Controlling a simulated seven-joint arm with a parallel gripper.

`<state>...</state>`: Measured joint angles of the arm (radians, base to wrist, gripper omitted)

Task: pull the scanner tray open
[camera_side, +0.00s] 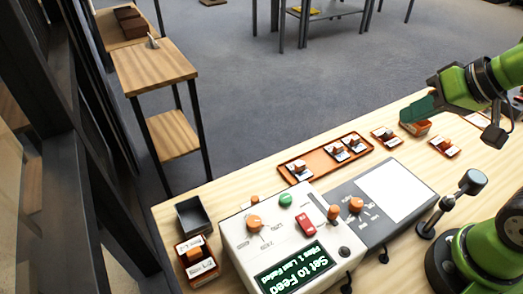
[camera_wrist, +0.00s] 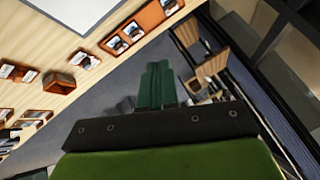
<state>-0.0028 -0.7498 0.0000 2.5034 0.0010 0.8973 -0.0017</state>
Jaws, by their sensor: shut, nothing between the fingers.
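The scanner is a white control box (camera_side: 286,240) with a lit green display (camera_side: 295,268), joined on its right to a grey flat unit (camera_side: 350,188) with a white panel (camera_side: 397,190). I cannot tell which part is its tray. The white panel shows in part at the wrist view's top left (camera_wrist: 25,17). My gripper (camera_side: 412,112) is shut and empty, above the table's far edge, behind and right of the scanner and apart from it. In the wrist view its dark green fingers (camera_wrist: 158,72) are together, over the floor past the table edge.
A small orange box (camera_side: 416,127) sits just below my fingers; it also shows in the wrist view (camera_wrist: 58,82). An orange tray (camera_side: 310,176) with small cards lies behind the scanner. Several card holders and a black open box (camera_side: 194,216) stand around. A black stalk (camera_side: 440,210) rises at right.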

